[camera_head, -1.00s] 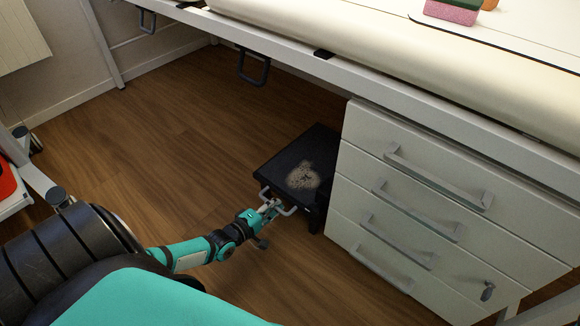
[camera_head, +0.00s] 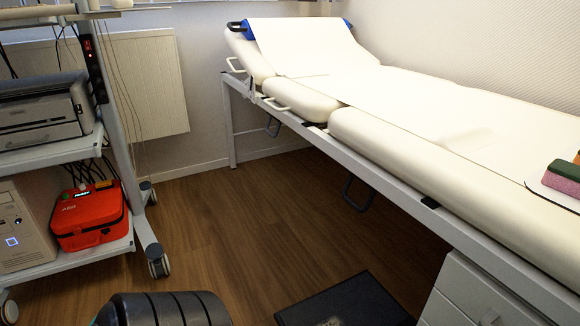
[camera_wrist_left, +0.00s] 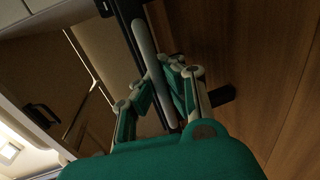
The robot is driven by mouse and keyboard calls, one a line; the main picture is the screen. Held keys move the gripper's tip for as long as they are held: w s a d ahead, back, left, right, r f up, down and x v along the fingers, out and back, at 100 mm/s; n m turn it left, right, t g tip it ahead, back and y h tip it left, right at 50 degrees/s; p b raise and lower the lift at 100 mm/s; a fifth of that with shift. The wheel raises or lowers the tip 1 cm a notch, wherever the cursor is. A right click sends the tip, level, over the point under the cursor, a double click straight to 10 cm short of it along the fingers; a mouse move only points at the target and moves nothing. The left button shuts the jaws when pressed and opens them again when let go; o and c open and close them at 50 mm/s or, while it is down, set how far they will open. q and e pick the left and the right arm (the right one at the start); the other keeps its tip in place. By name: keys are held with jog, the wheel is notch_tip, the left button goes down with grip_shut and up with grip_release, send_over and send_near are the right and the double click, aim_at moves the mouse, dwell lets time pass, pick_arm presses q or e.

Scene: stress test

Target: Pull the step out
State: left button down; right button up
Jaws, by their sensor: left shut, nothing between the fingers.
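The step (camera_head: 345,302) is a black, low platform with a worn pale patch on top. It shows at the bottom edge of the head view, beside the white drawer unit under the couch, and its front is cut off. In the left wrist view its pale grey handle (camera_wrist_left: 143,38) runs beside a dark edge of the step. My left gripper (camera_wrist_left: 160,68) is at this handle, with its fingertips close to the bar. It is shut with nothing held; whether it touches the bar is unclear. My right gripper is out of view.
The white drawer unit (camera_head: 470,295) stands right of the step. The examination couch (camera_head: 400,150) runs above. A wheeled cart (camera_head: 75,262) with a red case (camera_head: 88,215) stands at left. The wooden floor (camera_head: 225,230) between is clear.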

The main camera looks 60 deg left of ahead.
pick_arm(q)
jog(key=c, duration=2)
grip_release()
jog(key=o, duration=0.6)
jog(key=v, duration=1.2)
